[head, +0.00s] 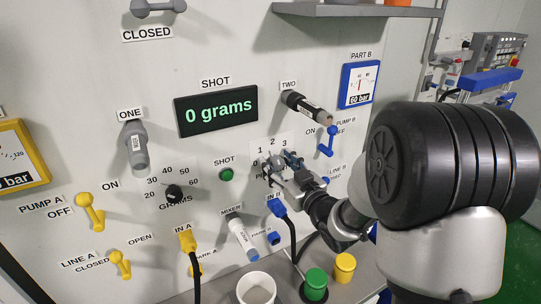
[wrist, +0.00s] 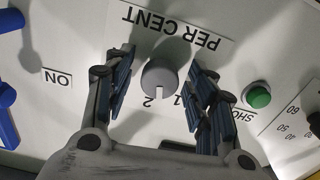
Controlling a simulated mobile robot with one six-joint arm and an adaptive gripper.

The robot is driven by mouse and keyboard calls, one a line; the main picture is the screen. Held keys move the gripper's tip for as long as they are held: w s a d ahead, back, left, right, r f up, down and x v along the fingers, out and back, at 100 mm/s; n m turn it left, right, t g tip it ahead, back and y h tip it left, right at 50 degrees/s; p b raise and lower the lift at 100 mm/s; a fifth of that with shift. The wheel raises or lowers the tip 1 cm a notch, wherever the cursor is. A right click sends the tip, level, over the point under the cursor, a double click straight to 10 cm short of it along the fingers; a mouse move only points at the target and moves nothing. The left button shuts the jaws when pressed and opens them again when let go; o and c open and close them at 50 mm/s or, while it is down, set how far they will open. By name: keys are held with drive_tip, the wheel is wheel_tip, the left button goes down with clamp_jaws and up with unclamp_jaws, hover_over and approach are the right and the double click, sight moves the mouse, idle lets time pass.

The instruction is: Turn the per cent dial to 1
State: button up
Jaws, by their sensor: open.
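The per cent dial (wrist: 160,76) is a round grey knob on the white panel, under the upside-down PER CENT label (wrist: 178,27) in the wrist view. A light mark on its lower edge faces the numerals 2 and 1; I cannot tell exactly where it points. My gripper (wrist: 162,68) is open, with one finger on each side of the dial and gaps between. In the head view my gripper (head: 280,163) covers the dial, and the numerals 1, 2 and 3 show above it.
A green SHOT button (wrist: 258,96) is close to my right-hand finger in the wrist view. The grams dial (head: 174,192) is left of my gripper in the head view. The TWO handle (head: 306,107) sticks out above it, and a blue connector with a black hose (head: 279,207) is below.

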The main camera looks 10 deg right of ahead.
drive_tip(key=shift+w, duration=0.1)
drive_tip(key=shift+c, duration=0.3)
drive_tip(key=shift+r, duration=0.1)
drive_tip(key=c, duration=1)
drive_tip(key=shift+b, duration=0.5)
drive_tip(key=n+b, duration=0.3)
drive_tip(key=b, duration=0.1)
drive_tip(key=shift+n+b, duration=0.3)
drive_tip(key=shift+b, duration=0.05)
drive_tip(key=shift+n+b, duration=1)
drive_tip(key=shift+b, duration=0.2)
